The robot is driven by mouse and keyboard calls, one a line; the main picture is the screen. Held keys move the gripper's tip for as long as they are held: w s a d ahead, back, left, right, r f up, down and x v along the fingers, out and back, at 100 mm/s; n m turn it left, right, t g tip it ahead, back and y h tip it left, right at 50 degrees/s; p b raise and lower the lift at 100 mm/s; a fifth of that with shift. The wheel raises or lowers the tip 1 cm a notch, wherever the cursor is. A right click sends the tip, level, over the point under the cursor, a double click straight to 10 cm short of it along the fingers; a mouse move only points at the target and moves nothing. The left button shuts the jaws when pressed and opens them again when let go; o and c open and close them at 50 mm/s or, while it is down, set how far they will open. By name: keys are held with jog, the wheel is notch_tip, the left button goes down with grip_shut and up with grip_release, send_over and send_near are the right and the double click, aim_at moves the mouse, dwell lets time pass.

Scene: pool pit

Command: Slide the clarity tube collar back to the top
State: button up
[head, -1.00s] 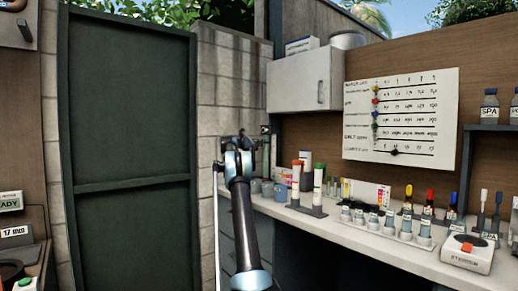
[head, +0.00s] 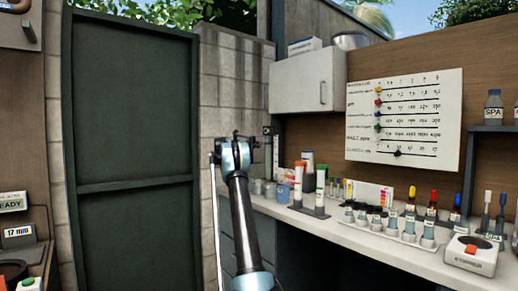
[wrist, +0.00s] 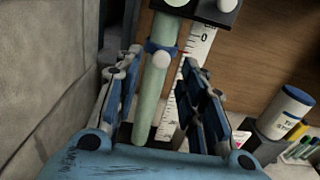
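The clarity tube (wrist: 154,95) is a pale green upright cylinder on the wall, seen in the wrist view. Its blue collar (wrist: 160,48) with a pale knob sits around the tube, a little below a dark bracket (wrist: 205,10) at the top. My gripper (wrist: 161,60) is open, with one finger on each side of the tube, near the collar. I cannot tell whether either finger touches it. In the head view, the tube (head: 268,160) is a thin shape beside the wall corner, and my arm partly blocks that area. The collar is too small to make out there.
A white scale strip (wrist: 195,60) marked 0 runs beside the tube. A block wall (wrist: 40,80) is close on the left. A white jar (wrist: 290,108) stands at right. The counter (head: 400,245) holds several vials and bottles. A cabinet (head: 308,80) hangs above.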

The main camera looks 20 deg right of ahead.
jog(key=v, duration=0.5)
jog(key=shift+s+a, duration=0.1)
jog(key=shift+a, duration=0.25)
